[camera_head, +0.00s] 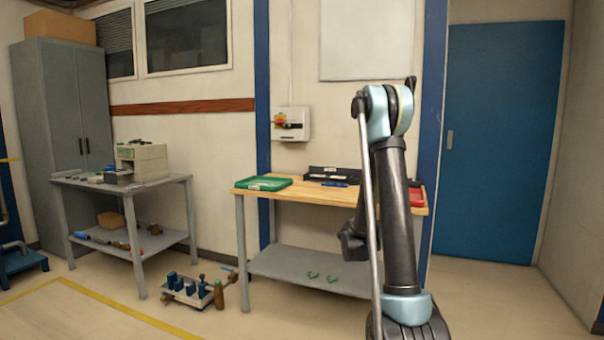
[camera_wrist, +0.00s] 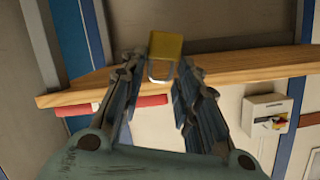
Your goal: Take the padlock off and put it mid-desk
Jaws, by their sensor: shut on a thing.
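In the wrist view a padlock (camera_wrist: 166,47) with a brass-yellow body and a grey shackle sits between the tips of my gripper (camera_wrist: 161,66). The gripper is shut on it, and the shackle points back toward the gripper's palm. The desk (camera_wrist: 85,92) shows behind the padlock as a wooden edge; I cannot tell the height between them. In the head view the wood-topped desk (camera_head: 307,196) stands against the wall, with my arm in front of its right part. My gripper and the padlock are hidden there.
A switch box (camera_head: 291,124) with a red-and-yellow handle hangs on the wall above the desk. A green tray (camera_head: 263,184) lies at the desk's left, a black holder (camera_head: 332,174) at the back, a red bin (camera_head: 417,197) at the right. The desk's front middle looks clear.

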